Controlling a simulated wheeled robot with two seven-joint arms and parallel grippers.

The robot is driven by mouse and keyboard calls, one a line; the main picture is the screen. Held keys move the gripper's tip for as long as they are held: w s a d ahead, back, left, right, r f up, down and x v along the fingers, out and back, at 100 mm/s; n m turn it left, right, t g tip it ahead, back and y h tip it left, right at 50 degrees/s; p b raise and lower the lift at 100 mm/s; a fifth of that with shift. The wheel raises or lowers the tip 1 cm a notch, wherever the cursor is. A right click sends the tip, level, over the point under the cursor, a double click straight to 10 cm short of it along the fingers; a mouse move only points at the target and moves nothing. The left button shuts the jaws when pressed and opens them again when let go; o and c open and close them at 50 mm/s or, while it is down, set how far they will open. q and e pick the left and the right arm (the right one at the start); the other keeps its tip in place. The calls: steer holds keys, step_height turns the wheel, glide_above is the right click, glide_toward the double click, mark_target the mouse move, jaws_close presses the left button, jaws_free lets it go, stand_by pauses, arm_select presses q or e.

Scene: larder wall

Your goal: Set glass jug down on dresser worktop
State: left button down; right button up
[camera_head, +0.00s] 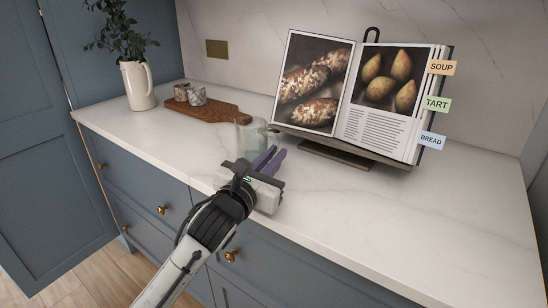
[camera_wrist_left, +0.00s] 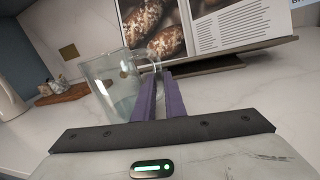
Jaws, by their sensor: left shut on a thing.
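The clear glass jug (camera_head: 243,139) is at my left gripper (camera_head: 270,160), over the front part of the white marble dresser worktop (camera_head: 380,213). In the left wrist view the jug (camera_wrist_left: 108,85) is upright or slightly tilted, with its handle at the purple fingers of my left gripper (camera_wrist_left: 163,82). The fingers are shut on the jug, at its handle side. The jug's base is partly hidden, and I cannot tell whether it touches the worktop. My right gripper is in neither view.
An open cookbook (camera_head: 355,135) with coloured tabs stands on a holder behind the jug. A wooden board (camera_head: 222,116) with small pots (camera_head: 196,95) lies at the back left, beside a white pitcher (camera_head: 138,86) of greenery. The worktop's right front is clear.

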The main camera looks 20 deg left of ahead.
arm_select(q)
steer(key=c, duration=1.8)
jaws_free()
steer(key=s, duration=0.4)
steer(key=s+a, duration=0.1)
steer(key=s, duration=0.7)
steer(key=shift+a, duration=0.4)
